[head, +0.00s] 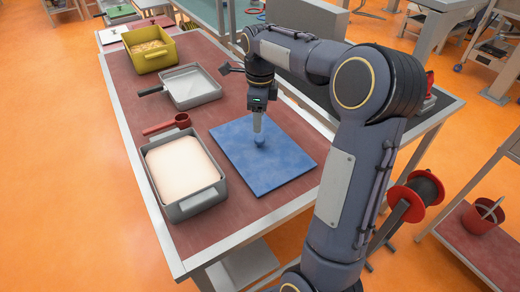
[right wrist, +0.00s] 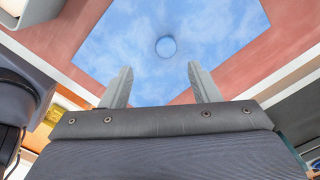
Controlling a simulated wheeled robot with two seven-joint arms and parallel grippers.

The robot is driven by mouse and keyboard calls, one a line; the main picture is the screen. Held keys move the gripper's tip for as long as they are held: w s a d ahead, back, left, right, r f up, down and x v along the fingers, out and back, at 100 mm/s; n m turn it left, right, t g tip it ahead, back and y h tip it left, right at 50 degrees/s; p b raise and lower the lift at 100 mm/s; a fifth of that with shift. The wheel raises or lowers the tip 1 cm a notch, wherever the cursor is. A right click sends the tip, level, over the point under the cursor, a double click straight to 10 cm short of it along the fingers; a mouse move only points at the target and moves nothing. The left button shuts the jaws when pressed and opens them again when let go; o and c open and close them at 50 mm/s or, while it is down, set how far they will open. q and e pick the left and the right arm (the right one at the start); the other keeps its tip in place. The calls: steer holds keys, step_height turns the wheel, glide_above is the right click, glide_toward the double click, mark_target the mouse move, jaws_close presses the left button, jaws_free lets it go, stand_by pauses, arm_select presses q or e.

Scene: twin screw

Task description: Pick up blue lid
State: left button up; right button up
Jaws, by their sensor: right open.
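The blue lid (head: 285,167) is a flat square lying on the red-brown table top, with a small round blue knob (head: 259,141) at its middle. My right gripper (head: 258,134) points down over the lid, its fingers near the knob. In the right wrist view the two grey fingers of the right gripper (right wrist: 160,70) stand apart with nothing between them. The knob (right wrist: 166,46) shows just beyond the fingertips, roughly centred between them, on the blue lid (right wrist: 220,35). Whether a finger touches the knob cannot be told. My left gripper is not in view.
Left of the lid stands a grey tub (head: 213,202) of pale material, with a red scoop (head: 167,125) behind it. A grey pan (head: 193,89) and a yellow bin (head: 149,61) stand farther back. The table's pale right edge (head: 303,121) runs beside the lid.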

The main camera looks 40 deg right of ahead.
mark_target(260, 138)
steer(key=shift+w+d+f+m, duration=0.35)
steer(key=shift+m, duration=0.05)
steer(key=shift+f, duration=0.3)
step_height(260, 138, down, 7)
steer(key=shift+p, duration=0.3)
steer(key=shift+c, duration=0.4)
jaws_close()
